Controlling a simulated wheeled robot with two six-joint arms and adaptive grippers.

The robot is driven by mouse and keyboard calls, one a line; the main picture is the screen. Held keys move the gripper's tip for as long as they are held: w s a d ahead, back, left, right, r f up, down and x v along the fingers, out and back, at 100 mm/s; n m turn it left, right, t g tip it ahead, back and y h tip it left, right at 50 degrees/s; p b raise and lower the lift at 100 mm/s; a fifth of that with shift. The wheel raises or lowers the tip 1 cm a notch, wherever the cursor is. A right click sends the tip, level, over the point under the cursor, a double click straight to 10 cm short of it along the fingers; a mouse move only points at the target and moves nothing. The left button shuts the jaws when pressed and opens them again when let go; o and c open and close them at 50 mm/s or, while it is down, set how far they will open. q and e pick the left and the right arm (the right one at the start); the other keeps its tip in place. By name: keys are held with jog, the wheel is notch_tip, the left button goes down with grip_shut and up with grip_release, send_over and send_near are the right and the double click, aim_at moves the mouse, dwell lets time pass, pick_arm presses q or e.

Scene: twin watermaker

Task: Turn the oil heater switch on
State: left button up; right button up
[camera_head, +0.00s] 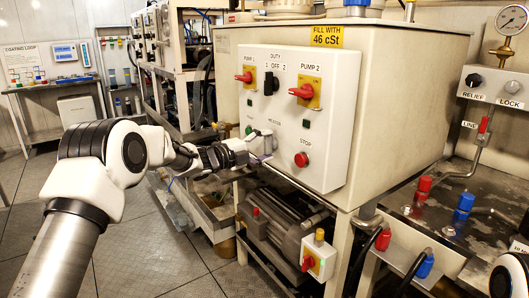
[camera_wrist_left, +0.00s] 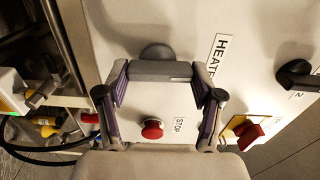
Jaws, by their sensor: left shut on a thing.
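The oil heater switch (camera_wrist_left: 160,69) shows in the left wrist view as a grey bar handle with a dark round base behind it, beside the HEATER label. Its handle spans the gap between the two fingers of my left gripper (camera_wrist_left: 160,85), which is shut on it. In the head view my left gripper (camera_head: 258,148) reaches the lower left part of the white control panel (camera_head: 335,85). The switch is largely hidden there by the fingers. My right gripper is not in view.
The red STOP button (camera_head: 302,160) sits right of the left gripper. Red pump switches (camera_head: 302,91) and a black duty selector (camera_head: 269,82) are above. A motor (camera_head: 285,225) is below the panel. Red and blue fittings (camera_head: 462,205) stand at right.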

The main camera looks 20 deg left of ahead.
pick_arm(q)
jog(key=shift+m, duration=0.4)
jog(key=o, duration=1.1)
jog(key=shift+o, duration=0.2)
jog(key=shift+s, duration=0.1)
jog(key=v, duration=1.1)
jog(key=shift+s+a, duration=0.3)
